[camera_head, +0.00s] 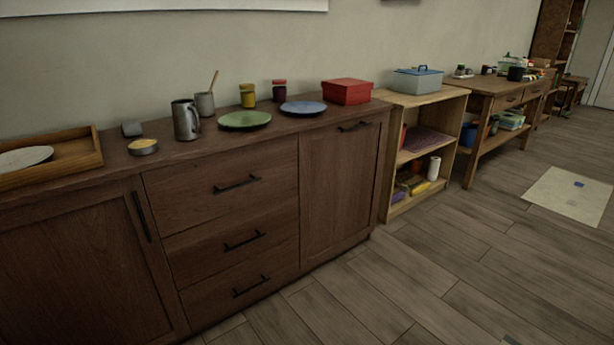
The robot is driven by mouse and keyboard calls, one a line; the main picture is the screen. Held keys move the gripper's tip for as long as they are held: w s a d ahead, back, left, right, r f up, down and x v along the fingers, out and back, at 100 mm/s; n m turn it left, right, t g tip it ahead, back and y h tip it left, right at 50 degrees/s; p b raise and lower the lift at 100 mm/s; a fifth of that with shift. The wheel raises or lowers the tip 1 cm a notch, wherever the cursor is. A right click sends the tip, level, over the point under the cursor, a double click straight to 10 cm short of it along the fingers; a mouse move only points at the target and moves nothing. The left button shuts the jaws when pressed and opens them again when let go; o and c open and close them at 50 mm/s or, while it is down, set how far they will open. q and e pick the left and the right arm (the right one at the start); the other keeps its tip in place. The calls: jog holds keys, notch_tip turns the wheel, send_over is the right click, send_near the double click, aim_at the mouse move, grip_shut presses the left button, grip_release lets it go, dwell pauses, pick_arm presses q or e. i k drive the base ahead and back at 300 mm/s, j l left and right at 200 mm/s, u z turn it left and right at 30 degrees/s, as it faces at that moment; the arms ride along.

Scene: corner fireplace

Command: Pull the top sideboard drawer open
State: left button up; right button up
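The dark wood sideboard (335,210) stands against the wall from the left to the middle of the camera_head view. Its top drawer (195,195) is the uppermost of three stacked in the middle section. That drawer looks shut, its front level with the ones below. Its black bar handle (238,184) is in plain view with nothing in front of it. The middle drawer (205,250) and bottom drawer (215,302) also look shut. Neither of my grippers shows in this view.
On the sideboard top stand a wooden tray (88,154), a metal pitcher (185,121), a green plate (244,119), a blue plate (303,107) and a red box (347,91). A low open shelf (432,96) adjoins on the right. The plank floor in front (390,290) is clear.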

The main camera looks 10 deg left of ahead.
aim_at(187, 194)
jog(key=u, duration=0.8)
